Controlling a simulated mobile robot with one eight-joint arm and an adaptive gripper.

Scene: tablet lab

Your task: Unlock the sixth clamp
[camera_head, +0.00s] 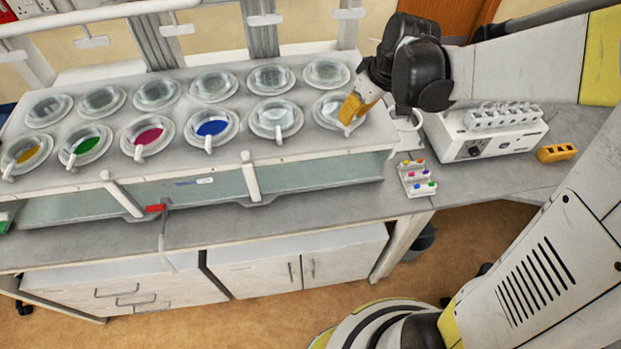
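The front row of round glass-lidded wells on the grey bench unit (230,160) has pale clamp levers at its near edges. The sixth well (326,108), at the right end, is clear. Its clamp lever (347,130) shows only as a small pale end below my gripper (350,112). My gripper, with yellow-orange fingers, reaches down from the upper right over the right side of this well. The fingers hide most of the lever. I cannot tell whether they touch it or are open. The fifth clamp lever (278,134) points toward the front at the clear fifth well.
Yellow, green, magenta and blue wells (211,128) fill the front row's left part. A rack of coloured caps (417,180) stands right of the unit. A white instrument with tubes (485,130) and an orange block (556,153) stand farther right.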

